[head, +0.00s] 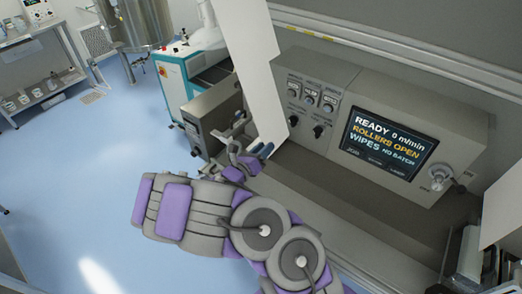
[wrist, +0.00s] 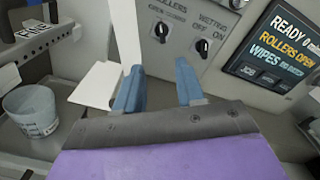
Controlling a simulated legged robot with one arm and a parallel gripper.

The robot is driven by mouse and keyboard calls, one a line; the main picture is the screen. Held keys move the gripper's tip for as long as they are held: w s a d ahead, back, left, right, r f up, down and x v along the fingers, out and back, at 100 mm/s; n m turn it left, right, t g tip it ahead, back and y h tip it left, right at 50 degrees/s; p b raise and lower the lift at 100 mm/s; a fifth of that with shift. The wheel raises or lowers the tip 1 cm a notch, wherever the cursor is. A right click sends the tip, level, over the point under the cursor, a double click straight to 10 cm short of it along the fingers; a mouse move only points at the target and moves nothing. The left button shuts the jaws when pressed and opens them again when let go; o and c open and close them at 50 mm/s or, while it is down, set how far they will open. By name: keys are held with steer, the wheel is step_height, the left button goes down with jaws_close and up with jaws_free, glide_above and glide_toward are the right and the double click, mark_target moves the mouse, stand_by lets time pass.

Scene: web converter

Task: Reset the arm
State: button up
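My gripper (wrist: 157,88) shows in the wrist view with its two blue fingers apart and nothing between them. In the head view my gripper (head: 259,150) is at the end of my grey and purple arm, in front of the machine's control panel. The panel (head: 313,100) carries several knobs and switches. A screen (head: 388,142) right of them reads READY, ROLLERS OPEN and WIPES NO BATCH. A white sheet (head: 258,85) hangs down close to my gripper; I cannot tell whether they touch.
A white bucket (wrist: 32,111) stands left of my gripper in the wrist view. A grey box unit (head: 212,117) and a teal-sided machine (head: 173,88) stand behind my gripper. A shelf (head: 40,85) is at far left. The blue floor (head: 100,150) at left is clear.

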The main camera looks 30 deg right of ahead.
steer(key=shift+s+a, duration=0.2)
steer(key=shift+a, duration=0.3)
steer(key=s+d+r+m+g+b, duration=0.2)
steer(key=s+d+r+m+g, duration=0.1)
steer(key=s+r+m+g, duration=0.3)
steer(key=s+d+r+m+g+b, duration=0.15)
steer(key=s+r+m+g, duration=0.25)
steer(key=s+m, duration=0.5)
steer(key=s+a+m+g+y+b, duration=0.25)
steer(key=s+m+y, duration=0.35)
steer(key=s, duration=0.4)
steer(key=s+a+f+m+t+y+b, duration=0.1)
steer(key=s+a+y, duration=0.4)
steer(key=a, duration=0.6)
steer(key=s+a+f+m+t+y+b, duration=0.2)
steer(key=s+a+f+m+y, duration=0.2)
steer(key=a, duration=0.7)
steer(key=s+m+y, duration=0.1)
steer(key=s+m, duration=0.1)
steer(key=shift+m+t+y, duration=0.3)
steer(key=shift+t, duration=0.05)
